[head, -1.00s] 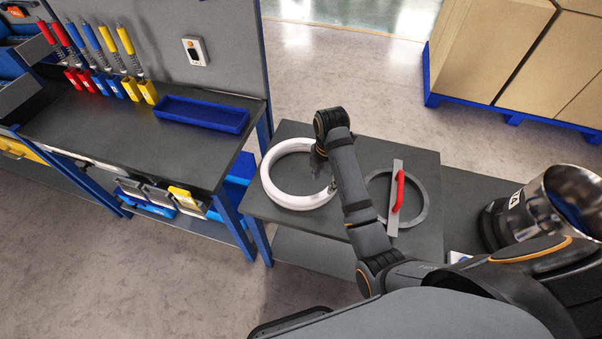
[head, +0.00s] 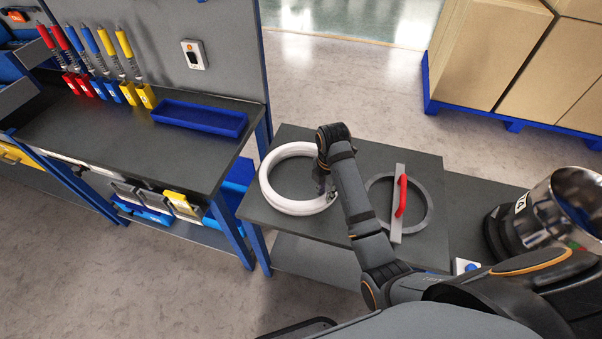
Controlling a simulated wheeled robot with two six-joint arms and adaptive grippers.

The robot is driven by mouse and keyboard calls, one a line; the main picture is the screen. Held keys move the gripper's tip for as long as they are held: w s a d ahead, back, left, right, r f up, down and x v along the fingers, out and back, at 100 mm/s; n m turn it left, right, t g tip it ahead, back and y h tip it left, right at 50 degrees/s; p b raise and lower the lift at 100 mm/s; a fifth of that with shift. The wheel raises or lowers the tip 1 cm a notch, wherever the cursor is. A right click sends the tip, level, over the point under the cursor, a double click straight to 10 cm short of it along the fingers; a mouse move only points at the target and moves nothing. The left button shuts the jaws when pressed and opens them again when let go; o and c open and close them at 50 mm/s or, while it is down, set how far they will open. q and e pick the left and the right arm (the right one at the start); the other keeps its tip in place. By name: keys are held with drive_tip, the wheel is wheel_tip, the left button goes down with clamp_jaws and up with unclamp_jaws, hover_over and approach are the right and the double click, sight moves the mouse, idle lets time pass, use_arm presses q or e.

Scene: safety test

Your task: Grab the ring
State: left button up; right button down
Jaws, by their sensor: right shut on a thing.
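A white ring (head: 270,197) shows on the dark grey table (head: 259,213) in the head view. My right gripper (head: 328,192) is at the ring's right side and is shut on its rim. My right wrist and forearm hide part of that side, and the fingertips show only in small part. I cannot tell whether the ring is clear of the table top. My left gripper is not in view.
A grey flat ring with a bar and red handle (head: 401,196) lies right of my arm. A metal cylinder (head: 562,205) stands far right. The workbench (head: 100,140) with a blue tray (head: 200,116) is at the left. Boxes (head: 490,50) stand on a blue pallet behind.

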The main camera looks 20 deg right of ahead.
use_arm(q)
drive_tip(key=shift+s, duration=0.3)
use_arm(e)
drive_tip(key=shift+r, duration=0.1)
